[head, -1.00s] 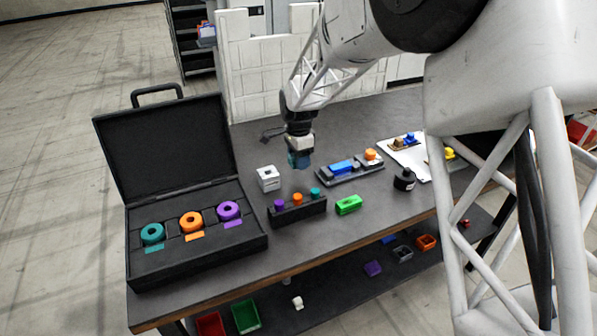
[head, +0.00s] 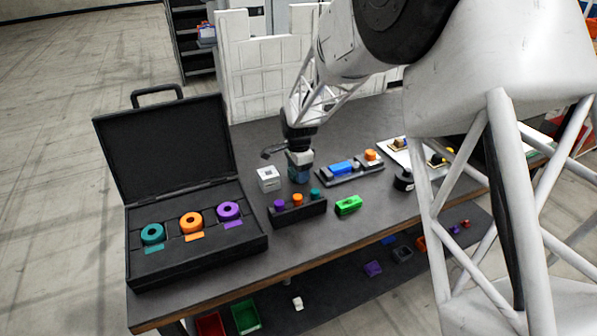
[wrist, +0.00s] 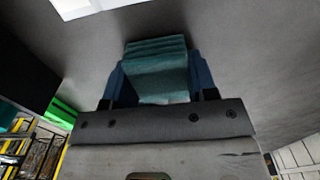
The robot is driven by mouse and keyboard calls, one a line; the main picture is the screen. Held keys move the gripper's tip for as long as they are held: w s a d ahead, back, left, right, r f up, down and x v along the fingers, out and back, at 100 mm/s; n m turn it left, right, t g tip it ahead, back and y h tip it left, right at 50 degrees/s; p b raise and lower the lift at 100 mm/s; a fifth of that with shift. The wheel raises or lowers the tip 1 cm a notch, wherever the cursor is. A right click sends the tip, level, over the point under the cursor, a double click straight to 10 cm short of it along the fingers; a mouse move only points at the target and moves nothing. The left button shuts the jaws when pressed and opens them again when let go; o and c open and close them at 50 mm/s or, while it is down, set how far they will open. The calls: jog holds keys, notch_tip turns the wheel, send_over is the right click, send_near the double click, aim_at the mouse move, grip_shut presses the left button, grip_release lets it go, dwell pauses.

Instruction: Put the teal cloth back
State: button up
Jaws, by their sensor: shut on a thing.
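The teal cloth (wrist: 158,72), folded in layers, sits between the blue fingers of my gripper (wrist: 158,85) in the wrist view. My gripper is shut on it. In the head view, my gripper (head: 299,175) is low over the table, between the white cube and the blue-and-orange tray. The cloth is hard to tell from the fingers there. I cannot tell whether it touches the table.
A black rack (head: 297,209) with purple, orange and teal pieces and a green block (head: 348,205) lie in front. A tray (head: 350,174) is right; an open black case (head: 195,254) is far left.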

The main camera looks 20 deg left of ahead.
jog(key=shift+f, duration=0.15)
jog(key=o, duration=0.9)
notch_tip(320, 180, up, 12)
dwell(0.6)
jog(key=shift+d+r, duration=0.1)
jog(key=shift+r, duration=0.1)
dwell(0.6)
